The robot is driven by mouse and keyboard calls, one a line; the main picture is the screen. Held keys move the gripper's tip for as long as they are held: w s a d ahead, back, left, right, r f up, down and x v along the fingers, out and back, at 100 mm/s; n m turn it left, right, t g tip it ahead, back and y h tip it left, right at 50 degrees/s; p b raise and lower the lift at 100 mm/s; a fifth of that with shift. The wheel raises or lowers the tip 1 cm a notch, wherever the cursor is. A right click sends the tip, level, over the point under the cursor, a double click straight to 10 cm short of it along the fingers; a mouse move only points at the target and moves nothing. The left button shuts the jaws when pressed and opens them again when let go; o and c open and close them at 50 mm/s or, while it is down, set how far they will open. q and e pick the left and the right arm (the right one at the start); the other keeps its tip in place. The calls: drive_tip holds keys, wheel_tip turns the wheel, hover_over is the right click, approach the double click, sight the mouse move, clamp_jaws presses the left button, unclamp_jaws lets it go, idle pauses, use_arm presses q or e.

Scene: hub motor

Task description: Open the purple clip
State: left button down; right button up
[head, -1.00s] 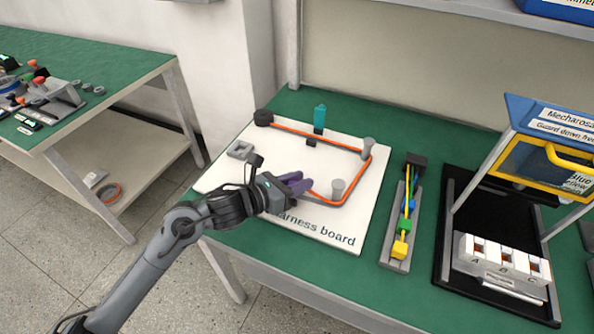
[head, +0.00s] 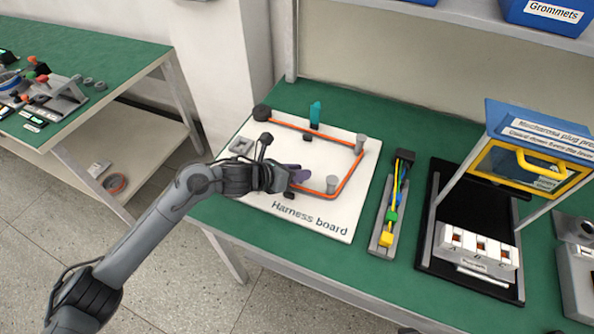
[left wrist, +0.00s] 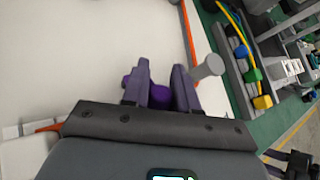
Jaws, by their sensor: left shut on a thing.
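The purple clip (left wrist: 160,96) shows in the left wrist view as a rounded purple piece between the two purple-grey fingers of my left gripper (left wrist: 160,88). The fingers are closed on it. In the head view my left gripper (head: 298,174) is over the front part of the white harness board (head: 300,211), and the clip is hard to tell from the fingers there. How far the clip is open is hidden. An orange cable (head: 345,182) runs around the board beside the gripper. A dark shape at the lower right of the left wrist view may be my right gripper (left wrist: 284,158).
A grey post (head: 331,184) stands just right of the gripper. A teal clip (head: 315,114) stands upright at the board's back. Right of the board are a grey fixture (head: 380,251) with coloured blocks and a guarded station (head: 522,170). Bare green table lies in front.

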use_arm(q)
drive_tip(key=c, duration=0.9)
unclamp_jaws()
drive_tip(key=shift+c, duration=0.2)
drive_tip(key=shift+s+a+r, duration=0.2)
drive_tip(key=shift+a+r, duration=0.05)
drive_tip(key=p+v, duration=0.2)
drive_tip(key=v, duration=0.8)
